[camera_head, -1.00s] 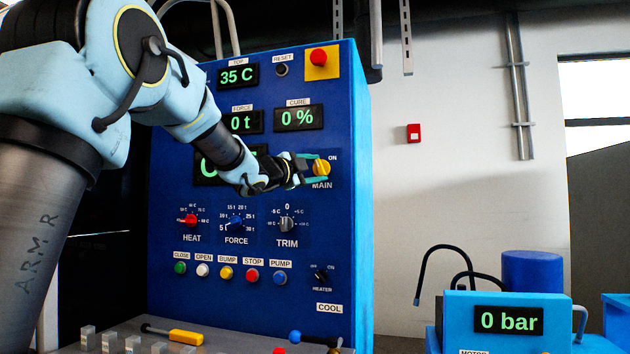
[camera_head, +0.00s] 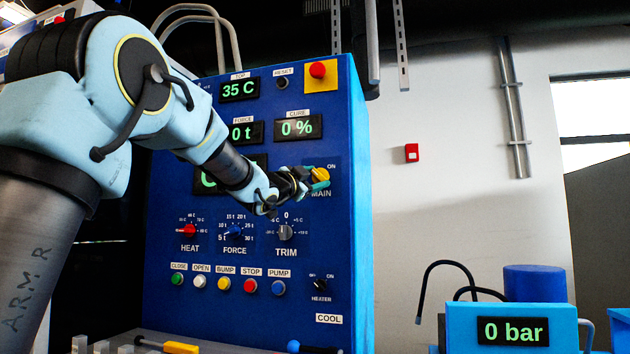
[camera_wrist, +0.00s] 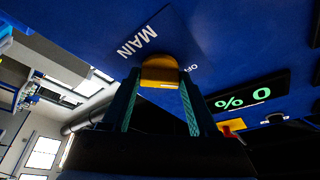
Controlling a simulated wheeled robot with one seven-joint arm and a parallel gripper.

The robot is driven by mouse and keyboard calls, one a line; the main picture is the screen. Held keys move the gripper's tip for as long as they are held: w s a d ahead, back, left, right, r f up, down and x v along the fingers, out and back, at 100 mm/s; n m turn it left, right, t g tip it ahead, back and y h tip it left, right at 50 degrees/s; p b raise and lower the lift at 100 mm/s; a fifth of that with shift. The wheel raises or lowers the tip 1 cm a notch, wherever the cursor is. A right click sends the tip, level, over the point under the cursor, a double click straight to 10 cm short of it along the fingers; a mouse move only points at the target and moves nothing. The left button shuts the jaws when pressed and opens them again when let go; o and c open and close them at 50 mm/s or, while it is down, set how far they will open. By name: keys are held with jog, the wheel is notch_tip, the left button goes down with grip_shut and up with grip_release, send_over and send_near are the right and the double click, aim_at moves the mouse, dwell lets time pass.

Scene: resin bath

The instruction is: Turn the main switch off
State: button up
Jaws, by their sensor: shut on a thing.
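The main switch (camera_head: 320,175) is a yellow knob on the blue control panel, with the labels MAIN below it and ON at its upper right. My gripper (camera_head: 313,180) reaches it from the left, its green-lined fingers at the knob. In the wrist view, the yellow knob (camera_wrist: 160,71) sits between the tips of my two fingers (camera_wrist: 159,88), and they are shut on it. The word MAIN shows beside it. The fingers hide part of the knob, and I cannot tell its exact angle.
A red button on a yellow plate (camera_head: 317,70) is above the switch. Below are the HEAT (camera_head: 189,231), FORCE (camera_head: 234,231) and TRIM (camera_head: 285,232) knobs and a row of coloured buttons. A blue unit reading 0 bar (camera_head: 513,331) stands at the right.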

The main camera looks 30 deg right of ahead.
jog(key=o, duration=1.4)
jog(key=b+v, duration=0.2)
jog(key=v, duration=0.9)
jog(key=shift+w, duration=0.1)
